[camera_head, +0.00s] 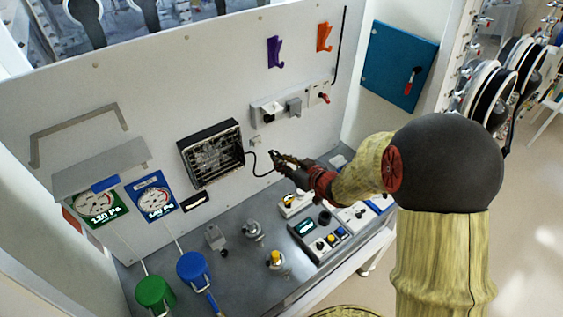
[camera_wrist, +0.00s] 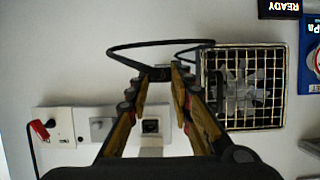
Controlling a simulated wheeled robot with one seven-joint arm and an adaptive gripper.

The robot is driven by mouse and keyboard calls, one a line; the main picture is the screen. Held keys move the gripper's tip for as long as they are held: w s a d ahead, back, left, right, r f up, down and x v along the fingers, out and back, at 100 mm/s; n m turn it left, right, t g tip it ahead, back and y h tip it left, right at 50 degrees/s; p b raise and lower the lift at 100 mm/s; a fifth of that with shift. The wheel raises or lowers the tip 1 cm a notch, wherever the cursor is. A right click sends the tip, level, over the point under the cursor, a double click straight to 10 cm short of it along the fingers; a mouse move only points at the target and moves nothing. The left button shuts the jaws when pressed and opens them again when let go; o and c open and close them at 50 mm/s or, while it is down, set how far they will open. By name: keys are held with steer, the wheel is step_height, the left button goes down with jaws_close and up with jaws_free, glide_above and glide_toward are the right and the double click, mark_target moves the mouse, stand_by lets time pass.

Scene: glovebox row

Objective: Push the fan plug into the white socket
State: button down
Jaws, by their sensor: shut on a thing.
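The fan (camera_head: 212,152) is a dark box with a wire grille on the upright white panel. It also shows in the wrist view (camera_wrist: 243,88). Its black cable (camera_head: 256,170) loops from the fan to my gripper (camera_head: 279,158). In the wrist view, my fingers (camera_wrist: 163,76) close at their tips around the small dark fan plug (camera_wrist: 157,74), partly hidden. The plug is off the socket. The white socket (camera_head: 267,114), with a dark recess, is on the strip above my gripper; it shows between my fingers in the wrist view (camera_wrist: 151,127).
A grey plug block (camera_head: 294,107) and red-lever switch (camera_head: 322,97) sit right of the socket. Purple (camera_head: 274,51) and orange (camera_head: 324,37) hooks are higher. The grey bench (camera_head: 225,285) below holds control boxes (camera_head: 318,236) and valves. Panel space around the cable is mostly clear.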

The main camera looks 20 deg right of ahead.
steer(key=s+d+r+p, duration=0.2)
steer(key=d+r+p, duration=0.2)
steer(key=r+p, duration=0.6)
steer(key=shift+s+r+p, duration=0.25)
steer(key=shift+s+p, duration=0.15)
steer(key=shift+p, duration=0.05)
steer(key=shift+w+a+b, duration=0.2)
steer(key=shift+w+a, duration=0.1)
steer(key=shift+w, duration=0.6)
steer(key=shift+w+a+b, duration=0.15)
steer(key=shift+w+a, duration=0.2)
steer(key=shift+w, duration=0.6)
steer(key=shift+w+a+b, duration=0.2)
steer(key=shift+w+a, duration=0.1)
steer(key=shift+w, duration=0.6)
steer(key=shift+w+a, duration=0.2)
steer(key=shift+w, duration=0.45)
steer(key=shift+w+a, duration=0.2)
steer(key=shift+w, duration=0.45)
steer(key=c, duration=1.7)
jaws_free()
steer(key=shift+w, duration=0.1)
steer(key=shift+c, duration=0.2)
steer(key=shift+o, duration=1.2)
